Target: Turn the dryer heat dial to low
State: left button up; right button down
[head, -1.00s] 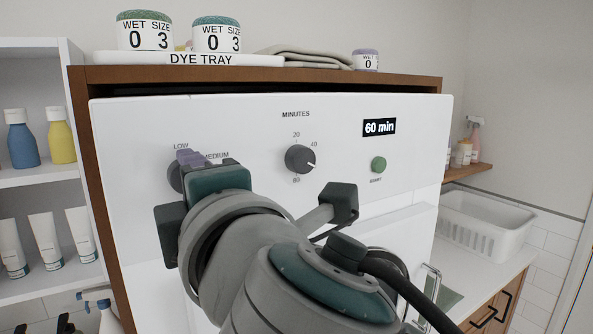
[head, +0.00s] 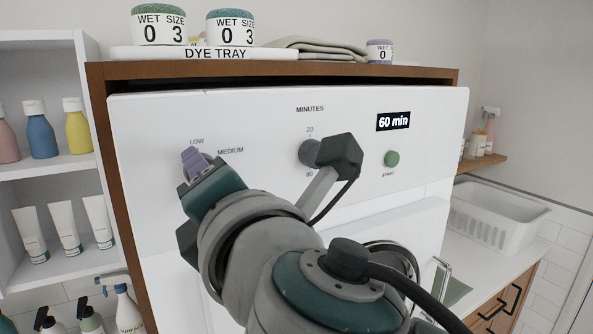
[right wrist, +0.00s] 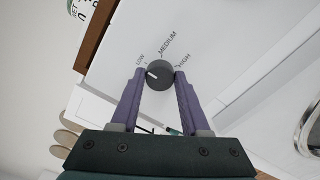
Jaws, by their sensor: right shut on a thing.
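The dryer heat dial (right wrist: 158,75) is a dark round knob on the dryer's white front panel, with LOW, MEDIUM and HIGH printed around it. In the right wrist view its white mark points left, close to the LOW label. My right gripper (right wrist: 159,77) has its two purple fingers against opposite sides of the dial and is shut on it. In the head view my right gripper (head: 194,158) is just below the LOW label and hides the dial. My left gripper is in neither view.
The minutes dial (head: 310,153) is partly behind my right wrist, beside the green start button (head: 391,158) and the 60 min display (head: 393,121). Shelves with bottles (head: 40,130) stand left. A dye tray (head: 190,53) sits on top; a white basket (head: 495,212) is at right.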

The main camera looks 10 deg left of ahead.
jog(key=shift+c, duration=2)
grip_release()
jog(key=b+v, duration=0.2)
jog(key=v, duration=0.8)
